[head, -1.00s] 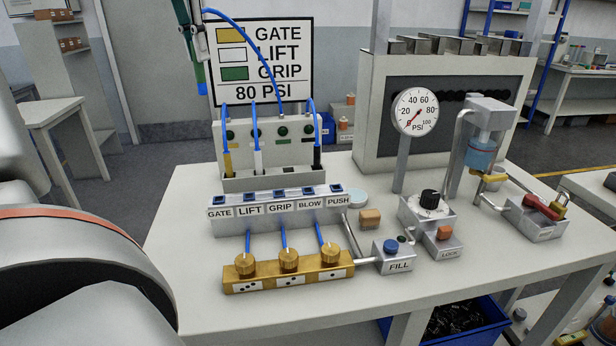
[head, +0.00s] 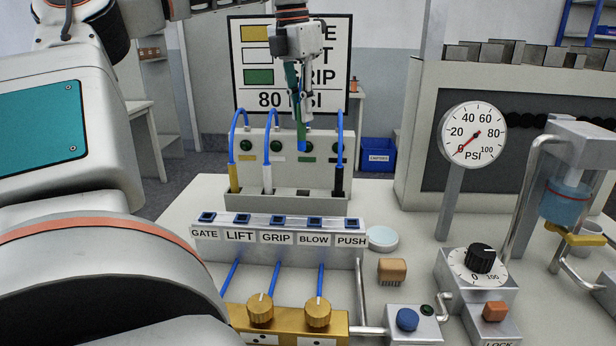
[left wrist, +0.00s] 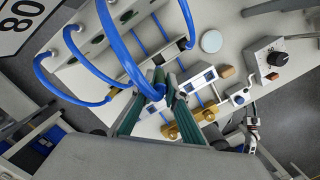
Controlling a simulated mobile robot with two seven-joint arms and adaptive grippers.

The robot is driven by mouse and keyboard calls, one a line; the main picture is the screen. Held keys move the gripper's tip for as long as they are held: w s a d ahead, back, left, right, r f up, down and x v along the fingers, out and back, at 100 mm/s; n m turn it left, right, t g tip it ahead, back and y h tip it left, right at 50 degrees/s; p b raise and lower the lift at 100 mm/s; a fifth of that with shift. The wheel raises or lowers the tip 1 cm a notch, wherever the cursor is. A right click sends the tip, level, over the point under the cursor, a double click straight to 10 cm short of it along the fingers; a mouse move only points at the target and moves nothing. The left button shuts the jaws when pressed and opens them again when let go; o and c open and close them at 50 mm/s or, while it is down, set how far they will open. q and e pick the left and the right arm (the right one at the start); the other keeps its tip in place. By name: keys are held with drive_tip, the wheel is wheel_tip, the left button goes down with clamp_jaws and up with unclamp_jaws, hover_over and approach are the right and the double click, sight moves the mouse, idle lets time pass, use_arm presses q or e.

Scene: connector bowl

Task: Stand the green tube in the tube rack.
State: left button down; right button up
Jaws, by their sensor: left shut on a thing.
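My left gripper (head: 301,125) points down in front of the sign and above the tube rack (head: 285,207). In the left wrist view, blue hose (left wrist: 152,90) shows between the fingertips (left wrist: 160,95); how much of the tube the fingers hide I cannot tell. The rack is grey and holds a yellow-sleeved (head: 234,178), a white-sleeved (head: 267,179) and a black-sleeved tube (head: 338,180). The place between white and black, below a green label (head: 308,160), looks empty.
A pressure gauge (head: 473,134) reads near zero at the right. Blue hoses (head: 240,113) arch over the rack. My left arm covers the left side.

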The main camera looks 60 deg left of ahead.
sight(301, 127)
use_arm(q)
wheel_tip(301, 127, down, 14)
drive_tip(key=shift+w+f+b, duration=0.1)
drive_tip(key=shift+f+b, duration=0.1)
drive_tip(key=shift+b, duration=0.45)
drive_tip(key=shift+f, duration=0.1)
drive_tip(key=c, duration=2)
unclamp_jaws()
drive_tip(key=shift+c, duration=0.2)
drive_tip(key=r, duration=0.4)
drive_tip(key=s+r+p, duration=0.1)
drive_tip(key=r, duration=0.7)
drive_tip(key=shift+s+d+p, duration=0.15)
drive_tip(key=shift+s+p, duration=0.1)
drive_tip(key=shift+p, duration=0.1)
